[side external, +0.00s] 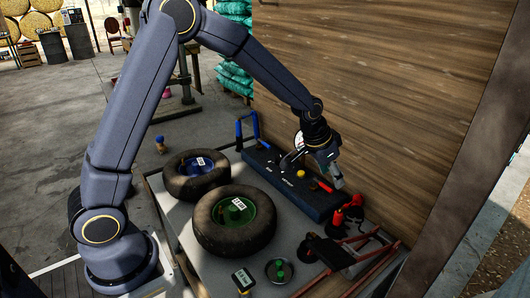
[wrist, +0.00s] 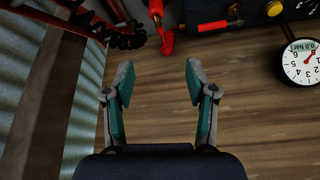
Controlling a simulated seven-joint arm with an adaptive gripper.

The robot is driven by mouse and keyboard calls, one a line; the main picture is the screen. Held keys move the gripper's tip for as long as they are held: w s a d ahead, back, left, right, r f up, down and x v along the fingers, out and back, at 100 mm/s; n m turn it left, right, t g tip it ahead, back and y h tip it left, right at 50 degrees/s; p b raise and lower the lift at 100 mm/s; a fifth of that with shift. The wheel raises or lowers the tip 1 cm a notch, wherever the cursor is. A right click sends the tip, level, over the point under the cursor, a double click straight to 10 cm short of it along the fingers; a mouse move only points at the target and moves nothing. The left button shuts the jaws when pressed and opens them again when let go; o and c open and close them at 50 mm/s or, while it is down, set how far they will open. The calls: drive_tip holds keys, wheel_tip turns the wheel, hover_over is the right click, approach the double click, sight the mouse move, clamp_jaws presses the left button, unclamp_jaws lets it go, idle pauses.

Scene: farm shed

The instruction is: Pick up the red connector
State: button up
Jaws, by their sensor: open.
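The red connector (wrist: 160,22) shows at the top middle of the wrist view, beside a black coiled hose. In the side external view, a red piece (side external: 338,217) that looks like it lies by the right end of the dark blue box, below my gripper (side external: 338,178). In the wrist view my gripper (wrist: 160,85) is open, with nothing between its teal-padded fingers. The connector is beyond the fingertips and apart from them. Its upper end is cut off by the picture edge.
The dark blue box (side external: 262,170) carries knobs and a red-ended fitting (wrist: 213,25). A pressure gauge (wrist: 302,62) is at right. A red frame (side external: 370,262) lies in front. A wooden wall (side external: 400,90) rises behind.

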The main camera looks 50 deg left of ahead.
sight(338, 212)
drive_tip(key=shift+g, duration=0.3)
drive_tip(key=x, duration=0.8)
drive_tip(key=s+x, duration=0.1)
drive_tip(key=x, duration=0.4)
drive_tip(key=shift+s+f, duration=0.1)
drive_tip(key=shift+f, duration=0.05)
drive_tip(key=x, duration=0.6)
drive_tip(key=shift+s+d, duration=0.1)
clamp_jaws()
